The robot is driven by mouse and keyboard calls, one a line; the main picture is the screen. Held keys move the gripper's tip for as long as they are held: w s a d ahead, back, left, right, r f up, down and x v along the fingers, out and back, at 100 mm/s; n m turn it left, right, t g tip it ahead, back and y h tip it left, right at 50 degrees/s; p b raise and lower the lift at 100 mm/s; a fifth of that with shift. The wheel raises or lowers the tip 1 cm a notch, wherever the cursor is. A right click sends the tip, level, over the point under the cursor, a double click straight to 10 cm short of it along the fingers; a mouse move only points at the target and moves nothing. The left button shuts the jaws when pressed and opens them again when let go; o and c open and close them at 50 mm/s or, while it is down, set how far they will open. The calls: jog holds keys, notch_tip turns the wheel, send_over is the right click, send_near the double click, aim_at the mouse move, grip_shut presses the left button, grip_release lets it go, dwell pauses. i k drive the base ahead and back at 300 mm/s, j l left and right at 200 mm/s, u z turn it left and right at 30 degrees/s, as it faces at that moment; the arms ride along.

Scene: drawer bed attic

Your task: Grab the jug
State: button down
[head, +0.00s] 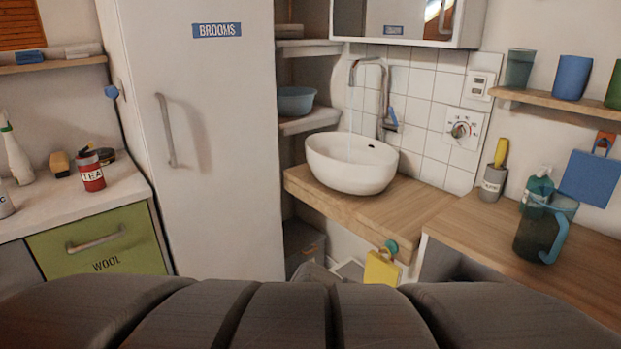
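The jug (533,234) stands upright on the wooden counter at the right. It is dark teal and looks see-through, with a lighter blue handle (557,236) on its right, near side. A soap bottle stands just behind it, partly covered by its rim. My gripper is not in view, so its place relative to the jug does not show.
The wooden counter (590,277) also holds a soap bottle (538,186) and a grey cup (493,183) with a yellow-handled tool. A shelf with cups (571,77) hangs above. A white basin (350,163) with running water stands left. A blue board (589,178) hangs behind the jug.

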aim_at(549, 212)
jog(key=z, duration=1.65)
